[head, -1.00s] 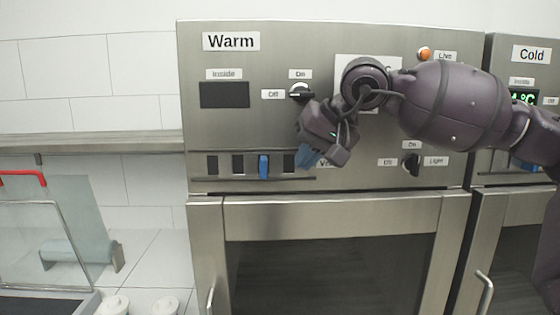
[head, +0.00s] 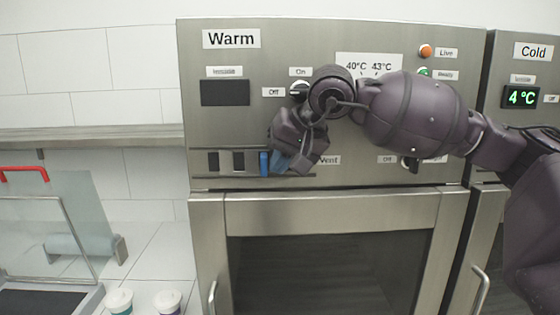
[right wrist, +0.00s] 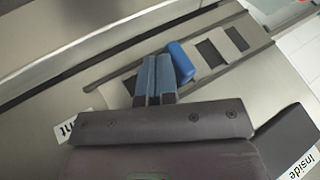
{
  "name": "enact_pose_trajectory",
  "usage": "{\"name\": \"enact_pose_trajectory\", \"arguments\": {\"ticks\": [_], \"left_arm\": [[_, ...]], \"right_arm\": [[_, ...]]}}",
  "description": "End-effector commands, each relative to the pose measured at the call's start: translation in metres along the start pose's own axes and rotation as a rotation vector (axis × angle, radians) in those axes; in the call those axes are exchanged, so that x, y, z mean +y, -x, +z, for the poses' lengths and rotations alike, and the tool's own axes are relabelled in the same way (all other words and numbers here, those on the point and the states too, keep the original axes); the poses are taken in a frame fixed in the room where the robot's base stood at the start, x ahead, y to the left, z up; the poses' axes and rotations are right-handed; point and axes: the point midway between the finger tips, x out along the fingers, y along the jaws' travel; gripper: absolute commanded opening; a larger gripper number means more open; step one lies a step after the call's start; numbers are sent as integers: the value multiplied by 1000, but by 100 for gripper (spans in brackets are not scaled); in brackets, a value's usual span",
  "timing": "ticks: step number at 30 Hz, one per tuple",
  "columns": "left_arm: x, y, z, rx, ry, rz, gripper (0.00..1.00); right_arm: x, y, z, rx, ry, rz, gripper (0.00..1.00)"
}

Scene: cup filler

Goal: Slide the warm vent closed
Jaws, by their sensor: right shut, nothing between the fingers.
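The warm vent's blue slider handle (head: 264,163) stands upright on the slotted strip (head: 225,174) at the lower left of the Warm panel. Two dark slots show uncovered to its left. My right gripper (head: 281,162) is shut and empty, with its blue fingertips just right of the handle. In the right wrist view, the closed fingers (right wrist: 155,80) are side by side, right beside the blue handle (right wrist: 181,62). They look touching or nearly so; I cannot tell which. The gripper hides the strip's right part in the head view. My left gripper is not in view.
Above the strip are the On/Off knob (head: 299,90) and the dark Inside display (head: 225,92). The oven door (head: 330,215) is just below. A shelf (head: 90,140) and two lidded cups (head: 119,302) are at the left. The Cold unit (head: 522,75) is at the right.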

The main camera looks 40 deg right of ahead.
Motion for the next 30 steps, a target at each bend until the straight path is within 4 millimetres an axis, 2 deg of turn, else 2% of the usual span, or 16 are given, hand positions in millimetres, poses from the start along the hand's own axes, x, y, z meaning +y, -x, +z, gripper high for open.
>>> {"name": "enact_pose_trajectory", "arguments": {"ticks": [12, 30], "left_arm": [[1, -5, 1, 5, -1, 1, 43], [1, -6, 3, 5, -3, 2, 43]], "right_arm": [[-26, -14, 0, -1, 2, -2, 0], [-27, -14, 2, -1, 2, -2, 0]]}}
